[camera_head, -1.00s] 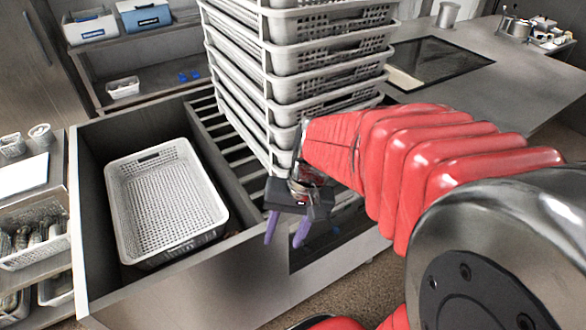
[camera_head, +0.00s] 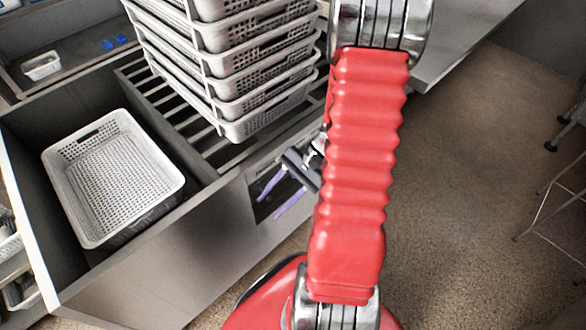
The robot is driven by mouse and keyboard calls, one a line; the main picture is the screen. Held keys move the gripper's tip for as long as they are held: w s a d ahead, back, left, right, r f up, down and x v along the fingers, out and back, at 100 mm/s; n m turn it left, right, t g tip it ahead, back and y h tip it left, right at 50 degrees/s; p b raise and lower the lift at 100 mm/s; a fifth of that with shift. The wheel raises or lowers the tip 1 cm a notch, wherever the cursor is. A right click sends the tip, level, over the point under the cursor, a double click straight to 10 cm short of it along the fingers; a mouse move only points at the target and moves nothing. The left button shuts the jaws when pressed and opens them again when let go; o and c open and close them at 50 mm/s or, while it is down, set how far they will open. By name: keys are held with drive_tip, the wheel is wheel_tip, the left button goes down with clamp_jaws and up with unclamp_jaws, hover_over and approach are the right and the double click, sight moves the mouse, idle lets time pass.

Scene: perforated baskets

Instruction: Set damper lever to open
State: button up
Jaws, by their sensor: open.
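My gripper (camera_head: 271,207) is at the centre, left of my red arm. Its two purple fingers are apart, point down and to the left, and hold nothing visible. It is in front of a dark recessed panel (camera_head: 262,182) in the cabinet front, below the stacked baskets. I cannot tell how far it is from that panel. I cannot make out a damper lever in this view; the gripper and arm cover part of the cabinet front.
A tall stack of perforated grey baskets (camera_head: 262,72) stands over a slatted rack (camera_head: 165,97). A single white basket (camera_head: 112,180) sits in the open bin (camera_head: 35,128) at left. Bare brown floor (camera_head: 470,190) is at right, with metal chair or stool legs (camera_head: 553,190) at the edge.

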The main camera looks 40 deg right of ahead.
drive_tip(key=d+f+m+t+h, duration=0.9)
drive_tip(key=d+f+m+t, duration=0.7)
drive_tip(key=d+f+m, duration=0.2)
drive_tip(key=shift+w+d+f, duration=0.45)
drive_tip(key=shift+d, duration=0.25)
drive_tip(key=shift+w+a, duration=0.15)
drive_tip(key=shift+w, duration=3.3)
drive_tip(key=shift+w+a, duration=0.1)
drive_tip(key=shift+w, duration=3.35)
drive_tip(key=shift+c, duration=0.6)
clamp_jaws()
